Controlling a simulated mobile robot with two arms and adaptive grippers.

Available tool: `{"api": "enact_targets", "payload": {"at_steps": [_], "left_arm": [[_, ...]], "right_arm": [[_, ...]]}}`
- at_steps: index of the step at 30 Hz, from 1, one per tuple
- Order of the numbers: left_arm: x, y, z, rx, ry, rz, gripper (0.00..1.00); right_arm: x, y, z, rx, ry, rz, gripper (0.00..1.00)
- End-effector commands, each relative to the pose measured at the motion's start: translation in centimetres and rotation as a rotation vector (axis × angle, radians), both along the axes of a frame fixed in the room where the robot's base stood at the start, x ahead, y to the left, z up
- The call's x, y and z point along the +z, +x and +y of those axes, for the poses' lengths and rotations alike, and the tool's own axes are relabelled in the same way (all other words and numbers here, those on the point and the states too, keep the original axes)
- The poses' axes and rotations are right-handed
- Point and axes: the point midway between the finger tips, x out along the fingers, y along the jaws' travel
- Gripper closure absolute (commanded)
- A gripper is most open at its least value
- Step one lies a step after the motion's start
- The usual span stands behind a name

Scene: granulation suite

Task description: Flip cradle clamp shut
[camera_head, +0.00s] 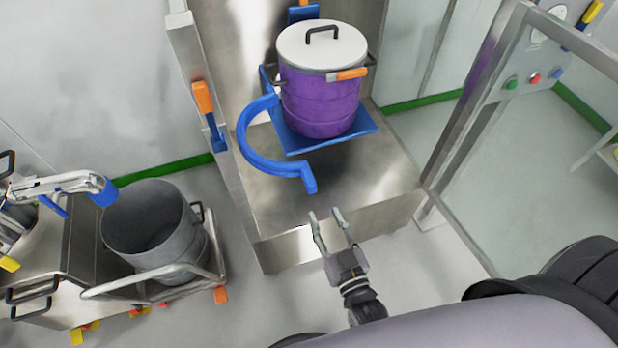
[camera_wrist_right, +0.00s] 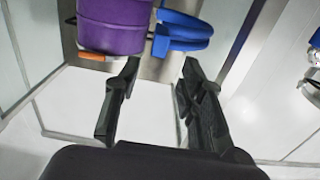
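The blue cradle clamp (camera_head: 255,150) is a curved arm that stands swung open at the left of the purple drum (camera_head: 320,103). Its free end points down toward the front, apart from the drum. The clamp also shows in the right wrist view (camera_wrist_right: 185,30), beside the drum (camera_wrist_right: 113,25). The drum stands upright on the blue cradle plate (camera_head: 318,143) with a white lid on. My right gripper (camera_head: 327,217) is open and empty, in front of the clamp's free end and apart from it. The wrist view shows its two fingers (camera_wrist_right: 158,80) spread with nothing between. My left gripper is not in view.
A steel post with an orange-handled blue lever (camera_head: 206,108) stands left of the clamp. A grey open bin (camera_head: 150,235) on a trolley stands at the lower left. A glass-panelled frame (camera_head: 470,110) stands at the right. Floor between is clear.

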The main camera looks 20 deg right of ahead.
Motion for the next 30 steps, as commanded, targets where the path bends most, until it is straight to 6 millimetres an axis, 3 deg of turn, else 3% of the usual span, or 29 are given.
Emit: {"api": "enact_targets", "payload": {"at_steps": [9,15,21,30], "left_arm": [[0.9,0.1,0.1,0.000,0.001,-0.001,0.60],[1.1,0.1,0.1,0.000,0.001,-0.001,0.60],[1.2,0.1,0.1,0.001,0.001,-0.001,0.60],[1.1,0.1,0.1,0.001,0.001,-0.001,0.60]], "right_arm": [[0.2,7.2,0.2,-0.001,0.000,-0.002,0.63],[0.1,10.5,0.4,0.000,0.001,0.000,0.63],[0.0,12.0,0.4,0.000,0.001,0.001,0.63],[-0.1,12.1,0.4,0.000,0.000,0.003,0.63]]}}
